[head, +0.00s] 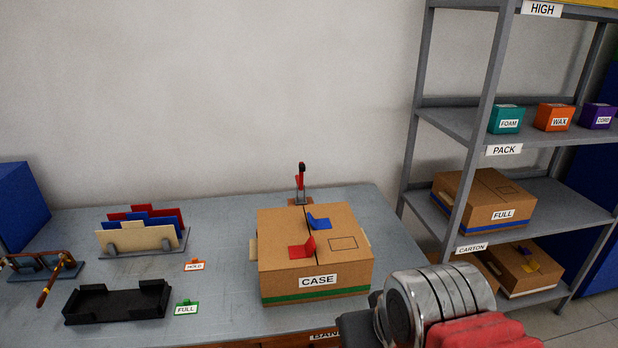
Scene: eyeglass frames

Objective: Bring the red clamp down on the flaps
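The red clamp (300,181) stands on a small base on the table, just behind the brown CASE carton (281,262). Its red handle with a dark tip points up, clear of the carton top. The carton's top flaps are down and meet along a dark seam. My wrist shows at the bottom right, in front of the carton's right corner. A dark part of my gripper (358,329) is at the lower edge; its fingertips are not visible.
Left of the carton are a file rack (143,238), a black tray (116,302), HOLD (194,266) and FULL (186,309) tags, and a brown-handled item (42,271). A grey shelf unit (482,120) stands at right. The table's right rear is clear.

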